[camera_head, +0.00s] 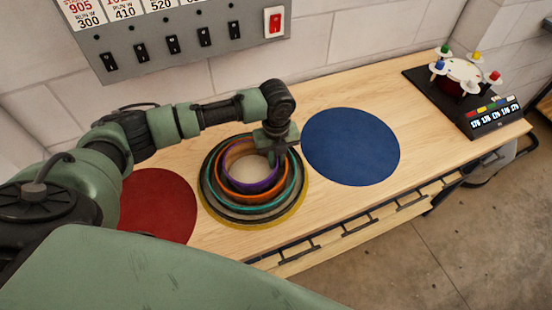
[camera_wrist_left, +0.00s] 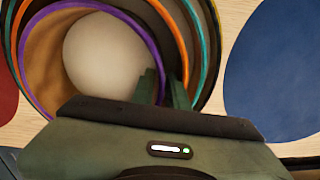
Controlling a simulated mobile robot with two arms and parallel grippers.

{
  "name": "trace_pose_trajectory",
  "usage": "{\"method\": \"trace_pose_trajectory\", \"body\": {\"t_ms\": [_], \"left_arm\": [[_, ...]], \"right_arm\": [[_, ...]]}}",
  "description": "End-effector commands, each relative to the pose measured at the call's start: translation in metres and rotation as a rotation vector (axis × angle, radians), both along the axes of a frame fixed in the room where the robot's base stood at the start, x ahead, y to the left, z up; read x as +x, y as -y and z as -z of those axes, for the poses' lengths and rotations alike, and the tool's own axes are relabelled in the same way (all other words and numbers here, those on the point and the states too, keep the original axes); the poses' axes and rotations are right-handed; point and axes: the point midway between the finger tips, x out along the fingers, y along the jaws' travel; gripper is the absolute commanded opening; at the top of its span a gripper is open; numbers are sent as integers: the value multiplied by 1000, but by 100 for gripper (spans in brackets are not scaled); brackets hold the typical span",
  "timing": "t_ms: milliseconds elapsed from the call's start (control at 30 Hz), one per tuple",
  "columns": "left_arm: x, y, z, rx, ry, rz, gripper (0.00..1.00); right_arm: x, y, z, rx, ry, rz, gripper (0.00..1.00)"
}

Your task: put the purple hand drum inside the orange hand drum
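The purple hand drum (camera_head: 231,183) is a ring with a purple rim and tan inner wall. It stands within the outline of the orange hand drum (camera_head: 241,205), with its rim above the orange one; whether it rests on the bottom is hidden. It also shows in the left wrist view (camera_wrist_left: 28,95), with the orange rim (camera_wrist_left: 183,42) beside it. My left gripper (camera_head: 276,155) is at the right side of the purple drum. In the left wrist view its fingers (camera_wrist_left: 163,90) stand close together on either side of the purple rim, seemingly shut on it. My right gripper is not in view.
A teal-rimmed drum (camera_head: 237,212) and a wider dark and yellow ring (camera_head: 222,220) surround the orange drum. A red round mat (camera_head: 160,205) lies left, an empty blue mat (camera_head: 350,146) right. A black tray (camera_head: 430,88) with colored pegs stands at the far right.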

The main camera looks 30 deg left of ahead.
Motion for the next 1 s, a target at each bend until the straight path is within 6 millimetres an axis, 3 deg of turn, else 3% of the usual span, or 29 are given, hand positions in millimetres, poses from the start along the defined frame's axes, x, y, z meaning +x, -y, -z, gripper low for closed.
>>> {"method": "trace_pose_trajectory", "body": {"t_ms": [167, 500, 700, 1000], "left_arm": [[1, 0, -12, -2, 3, 0, 15], [2, 0, -83, -2, 6, 1, 15], [1, 0, -115, -2, 3, -1, 15], [0, 0, -127, -1, 1, 0, 15]], "right_arm": [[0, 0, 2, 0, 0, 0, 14], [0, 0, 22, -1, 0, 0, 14], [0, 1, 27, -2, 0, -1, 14], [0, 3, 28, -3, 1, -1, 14]]}}
